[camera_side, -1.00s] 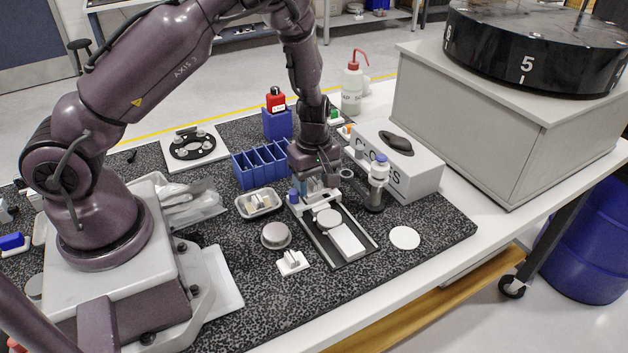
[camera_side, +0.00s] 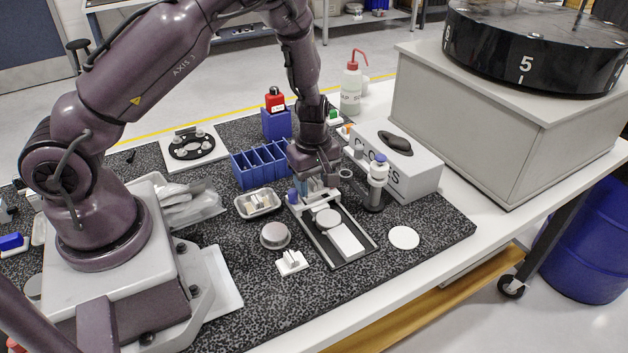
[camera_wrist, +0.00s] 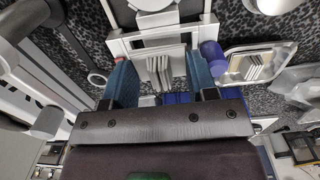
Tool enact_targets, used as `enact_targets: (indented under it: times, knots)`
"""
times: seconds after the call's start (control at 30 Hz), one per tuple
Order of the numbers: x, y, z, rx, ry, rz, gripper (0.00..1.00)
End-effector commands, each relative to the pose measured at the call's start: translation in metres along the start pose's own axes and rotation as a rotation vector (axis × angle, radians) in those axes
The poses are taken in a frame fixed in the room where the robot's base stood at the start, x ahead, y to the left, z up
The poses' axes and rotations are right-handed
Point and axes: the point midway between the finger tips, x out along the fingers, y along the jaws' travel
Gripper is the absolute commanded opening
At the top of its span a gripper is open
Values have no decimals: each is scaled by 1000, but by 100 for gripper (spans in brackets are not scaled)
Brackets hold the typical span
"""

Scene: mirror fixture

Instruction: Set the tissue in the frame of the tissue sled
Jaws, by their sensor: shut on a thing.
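The tissue sled (camera_side: 362,256) lies on the speckled mat, with a pale frame at its far end. It also shows at the top of the wrist view (camera_wrist: 120,44). My gripper (camera_side: 313,190) is low over that far end. In the wrist view, my gripper (camera_wrist: 162,75) has its two blue fingers on either side of a pale, ridged tissue (camera_wrist: 158,66) and is shut on it. The tissue is at the sled's frame; whether it touches or is seated there I cannot tell. In the side view the gripper mostly hides it.
A metal tray (camera_side: 244,208) with folded pale pieces stands left of the sled; a round disc (camera_side: 275,235) and small white block (camera_side: 292,262) lie nearer. A white disc (camera_side: 404,237) lies right.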

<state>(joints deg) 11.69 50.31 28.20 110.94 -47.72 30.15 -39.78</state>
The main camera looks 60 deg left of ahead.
Motion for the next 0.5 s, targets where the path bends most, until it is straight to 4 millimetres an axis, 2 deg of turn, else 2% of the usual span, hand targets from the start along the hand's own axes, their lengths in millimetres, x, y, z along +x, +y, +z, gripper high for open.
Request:
enact_targets:
  times: [0.03,0.5]
  knots:
    - [11,-2,0,3,10,-12,31]
    - [16,-5,0,2,8,-13,30]
